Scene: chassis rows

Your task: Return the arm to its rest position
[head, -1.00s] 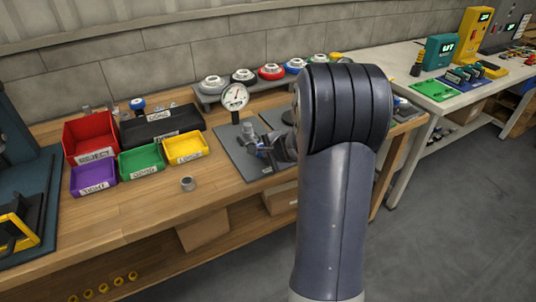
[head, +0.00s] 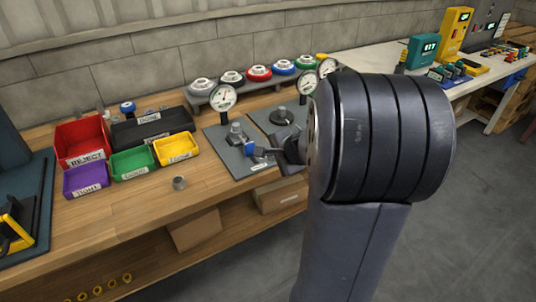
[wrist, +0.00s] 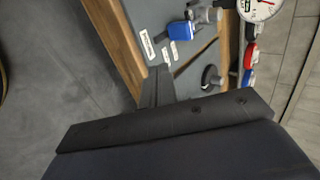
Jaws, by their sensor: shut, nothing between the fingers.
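My arm's large dark link fills the right-centre of the head view and hides part of the bench behind it. In the wrist view my gripper (wrist: 158,75) shows as dark, narrow fingers, shut with nothing between them. It is near the bench edge and the grey plate (wrist: 147,12), and a blue block-like part (wrist: 180,30) lies just beyond the fingers. In the head view, the blue part (head: 250,150) shows on the grey plate beside the dark end of my arm; the fingertips cannot be made out there.
A dial gauge (head: 222,97) stands over the plate. Several round parts line the back. Open floor lies in front.

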